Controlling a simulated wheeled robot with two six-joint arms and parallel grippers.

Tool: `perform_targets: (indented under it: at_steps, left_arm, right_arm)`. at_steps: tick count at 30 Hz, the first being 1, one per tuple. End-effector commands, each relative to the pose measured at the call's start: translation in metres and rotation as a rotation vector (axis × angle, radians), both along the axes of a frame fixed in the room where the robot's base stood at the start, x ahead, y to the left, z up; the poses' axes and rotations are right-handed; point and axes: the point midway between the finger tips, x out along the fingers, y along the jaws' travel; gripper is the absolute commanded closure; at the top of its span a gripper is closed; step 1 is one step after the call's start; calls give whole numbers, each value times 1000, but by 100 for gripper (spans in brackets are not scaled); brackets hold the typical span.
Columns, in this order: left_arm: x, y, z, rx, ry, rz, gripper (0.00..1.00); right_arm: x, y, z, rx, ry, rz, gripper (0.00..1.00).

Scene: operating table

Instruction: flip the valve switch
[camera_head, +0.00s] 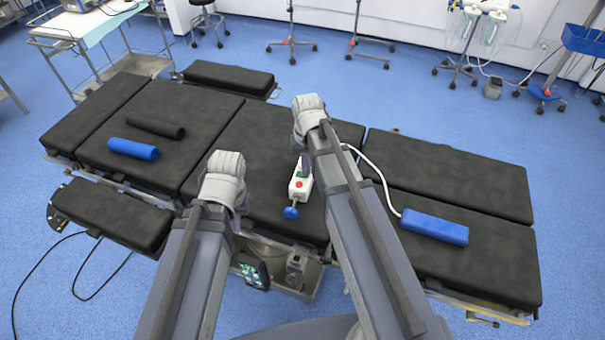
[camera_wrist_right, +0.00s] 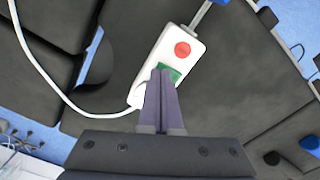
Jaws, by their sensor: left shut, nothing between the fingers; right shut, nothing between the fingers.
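The valve switch is a white box (camera_head: 297,190) with a red button, a green part and a blue knob (camera_head: 291,212) at its near end. It lies on the black operating table. In the right wrist view the white box (camera_wrist_right: 186,40) shows its red button (camera_wrist_right: 182,49) and green part (camera_wrist_right: 174,74). My right gripper (camera_head: 306,164) is shut and empty over the far end of the box. In the wrist view its fingertips (camera_wrist_right: 162,72) overlap the green part; contact cannot be told. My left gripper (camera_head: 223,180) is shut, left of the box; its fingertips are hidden.
A white cable runs from the box to a blue block (camera_head: 434,227) on the right of the table. A blue roll (camera_head: 133,149) and a black roll (camera_head: 156,127) lie on the left. The black table (camera_head: 259,140) is bare between my left gripper and the box.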

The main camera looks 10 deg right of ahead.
Motion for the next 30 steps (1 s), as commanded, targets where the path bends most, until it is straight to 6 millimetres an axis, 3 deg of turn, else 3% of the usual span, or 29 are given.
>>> perform_targets:
  at_steps: [18, 30]
  left_arm:
    - [0, 0, -9, 0, 0, 0, 100]
    - [0, 0, 12, 0, 0, 0, 100]
  right_arm:
    - [0, 0, -9, 0, 0, 0, 100]
    - [0, 0, 12, 0, 0, 0, 100]
